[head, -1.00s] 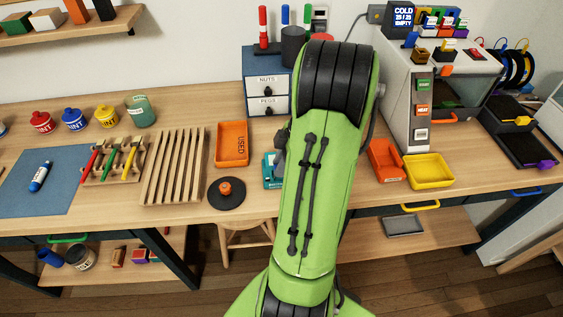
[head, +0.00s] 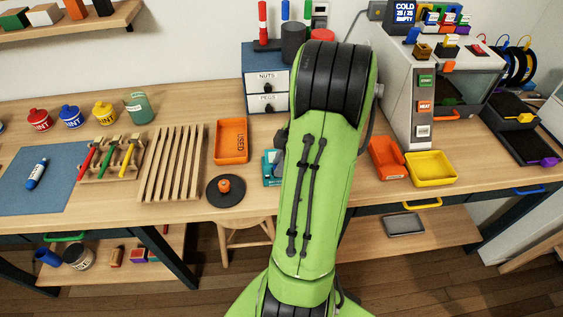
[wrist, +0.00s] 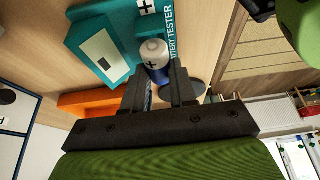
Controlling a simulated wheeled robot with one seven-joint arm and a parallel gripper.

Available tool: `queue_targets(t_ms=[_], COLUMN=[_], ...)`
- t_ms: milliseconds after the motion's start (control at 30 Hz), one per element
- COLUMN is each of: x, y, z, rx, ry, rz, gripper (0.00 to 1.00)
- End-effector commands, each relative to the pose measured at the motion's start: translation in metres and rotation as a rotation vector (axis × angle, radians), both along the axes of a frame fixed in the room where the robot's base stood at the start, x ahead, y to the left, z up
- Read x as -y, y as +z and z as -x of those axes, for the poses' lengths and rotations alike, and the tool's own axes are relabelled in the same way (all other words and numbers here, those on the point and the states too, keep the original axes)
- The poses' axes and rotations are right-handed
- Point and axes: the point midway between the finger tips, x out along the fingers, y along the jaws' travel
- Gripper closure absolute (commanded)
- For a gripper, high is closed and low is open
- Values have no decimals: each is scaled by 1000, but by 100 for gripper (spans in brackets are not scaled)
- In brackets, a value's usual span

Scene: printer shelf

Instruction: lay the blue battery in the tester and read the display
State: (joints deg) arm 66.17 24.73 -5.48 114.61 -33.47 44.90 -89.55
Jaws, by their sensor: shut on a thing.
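The teal battery tester (head: 268,176) stands on the bench, partly hidden behind my arm in the head view. In the wrist view the tester (wrist: 92,28) shows its lettering, a plus-marked block (wrist: 146,7) and a pale display panel (wrist: 103,50) on which I can make out no reading. My gripper (wrist: 163,88) is shut on the blue battery (wrist: 160,75), whose silver end and plus mark point away from the palm. The battery overlaps the tester in the wrist view; I cannot tell whether they touch. The head view hides my gripper and the battery behind my arm.
The orange USED tray (head: 231,158) and a round black base with an orange knob (head: 225,190) are left of the tester. A ridged wooden rack (head: 172,165) is farther left. Orange (head: 387,160) and yellow (head: 431,181) trays and the printer (head: 408,90) are right of my arm.

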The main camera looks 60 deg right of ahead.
Motion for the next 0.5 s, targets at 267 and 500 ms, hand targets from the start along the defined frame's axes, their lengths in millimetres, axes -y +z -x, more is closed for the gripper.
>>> queue_targets(t_ms=[267,500], x=[0,0], y=[1,-5], z=[0,0], rx=[1,1], ry=[0,0], rz=[1,1], gripper=[100,100])
